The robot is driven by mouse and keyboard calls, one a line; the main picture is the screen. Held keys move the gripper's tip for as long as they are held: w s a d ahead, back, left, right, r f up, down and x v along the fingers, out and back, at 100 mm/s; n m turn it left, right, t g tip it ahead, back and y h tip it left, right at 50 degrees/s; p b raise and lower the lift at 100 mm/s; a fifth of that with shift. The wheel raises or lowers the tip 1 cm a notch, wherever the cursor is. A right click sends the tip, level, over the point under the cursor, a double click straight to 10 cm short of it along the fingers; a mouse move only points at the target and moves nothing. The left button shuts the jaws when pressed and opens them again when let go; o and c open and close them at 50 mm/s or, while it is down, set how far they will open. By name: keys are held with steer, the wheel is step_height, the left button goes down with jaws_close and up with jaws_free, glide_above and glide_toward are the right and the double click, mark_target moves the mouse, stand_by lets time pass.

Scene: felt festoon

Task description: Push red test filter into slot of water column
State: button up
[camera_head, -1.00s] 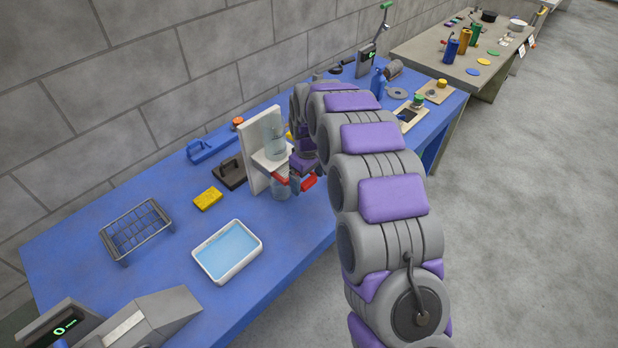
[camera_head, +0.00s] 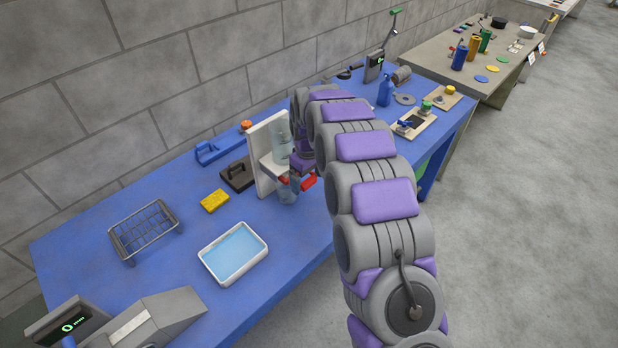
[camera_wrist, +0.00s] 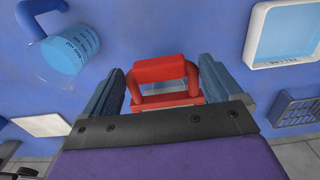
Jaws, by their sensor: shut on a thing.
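The red test filter (camera_wrist: 158,67) has a red handle, seen in the wrist view between the fingers of my gripper (camera_wrist: 162,78). The fingers are shut on it. In the head view my gripper (camera_head: 303,168) is at the right side of the water column, mostly hidden by my arm. Red parts of the filter (camera_head: 309,182) show beside the clear lower tube. The water column has a white upright stand (camera_head: 263,166) and a clear tube (camera_head: 280,147) above a white shelf. The slot is hidden, so I cannot tell how far the filter sits in it.
A white tray of blue liquid (camera_head: 234,252), a yellow sponge (camera_head: 214,201), a wire rack (camera_head: 146,231) and a dark handled block (camera_head: 238,174) stand left of the column.

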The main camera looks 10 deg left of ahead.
steer(key=shift+w+a, duration=0.15)
steer(key=shift+a, duration=0.1)
steer(key=shift+w+a, duration=0.1)
steer(key=o, duration=0.8)
step_height(320, 180, up, 17)
steer(key=p, duration=0.2)
steer(key=shift+r, duration=0.2)
